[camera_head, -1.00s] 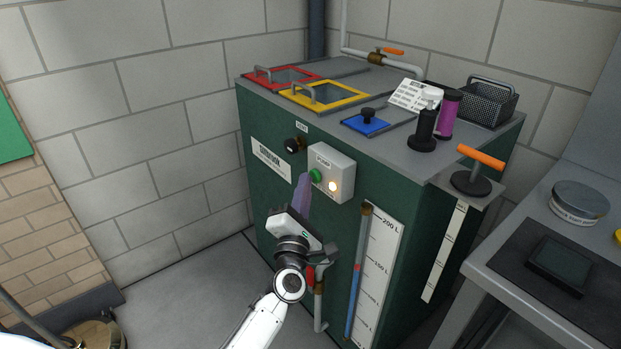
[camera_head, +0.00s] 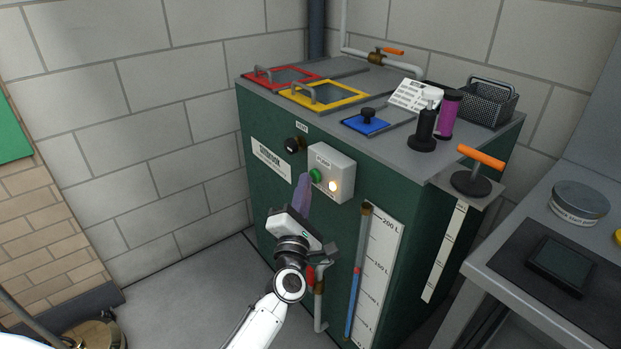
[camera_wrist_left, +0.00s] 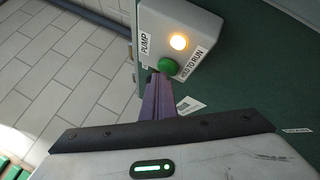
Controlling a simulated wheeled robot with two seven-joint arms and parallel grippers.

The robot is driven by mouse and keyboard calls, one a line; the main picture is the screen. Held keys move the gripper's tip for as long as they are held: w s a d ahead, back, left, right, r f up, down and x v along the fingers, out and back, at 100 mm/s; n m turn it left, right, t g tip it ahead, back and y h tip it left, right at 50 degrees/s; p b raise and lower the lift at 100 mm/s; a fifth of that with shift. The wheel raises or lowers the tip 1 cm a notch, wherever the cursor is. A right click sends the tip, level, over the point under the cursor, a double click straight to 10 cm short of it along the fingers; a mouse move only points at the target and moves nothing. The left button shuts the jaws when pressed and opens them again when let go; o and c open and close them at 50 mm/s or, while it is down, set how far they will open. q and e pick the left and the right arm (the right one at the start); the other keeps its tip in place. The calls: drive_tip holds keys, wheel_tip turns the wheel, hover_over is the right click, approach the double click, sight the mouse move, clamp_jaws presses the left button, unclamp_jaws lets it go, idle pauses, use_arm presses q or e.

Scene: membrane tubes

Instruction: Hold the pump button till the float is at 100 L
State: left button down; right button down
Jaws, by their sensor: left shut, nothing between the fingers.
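The green pump button (camera_head: 316,175) is on a pale control box (camera_head: 341,169) on the tank's green front. The sight tube (camera_head: 351,308) holds blue liquid with a small red float (camera_head: 356,270) near the 150 L label on the scale (camera_head: 379,275). My right gripper is not in view.
A black knob (camera_head: 291,145) is left of the box. Pipework with a valve runs below, near my wrist. A bench (camera_head: 484,272) stands at right.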

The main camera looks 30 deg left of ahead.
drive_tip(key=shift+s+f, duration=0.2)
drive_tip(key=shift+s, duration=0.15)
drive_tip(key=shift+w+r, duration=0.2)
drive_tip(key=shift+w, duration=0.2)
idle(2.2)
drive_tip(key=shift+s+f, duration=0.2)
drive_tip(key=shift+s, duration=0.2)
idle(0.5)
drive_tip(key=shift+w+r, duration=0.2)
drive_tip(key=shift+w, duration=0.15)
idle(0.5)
use_arm(q)
drive_tip(key=shift+s+a, duration=0.2)
drive_tip(key=shift+s, duration=0.25)
drive_tip(key=shift+s+a, duration=0.2)
drive_tip(key=shift+s, duration=0.25)
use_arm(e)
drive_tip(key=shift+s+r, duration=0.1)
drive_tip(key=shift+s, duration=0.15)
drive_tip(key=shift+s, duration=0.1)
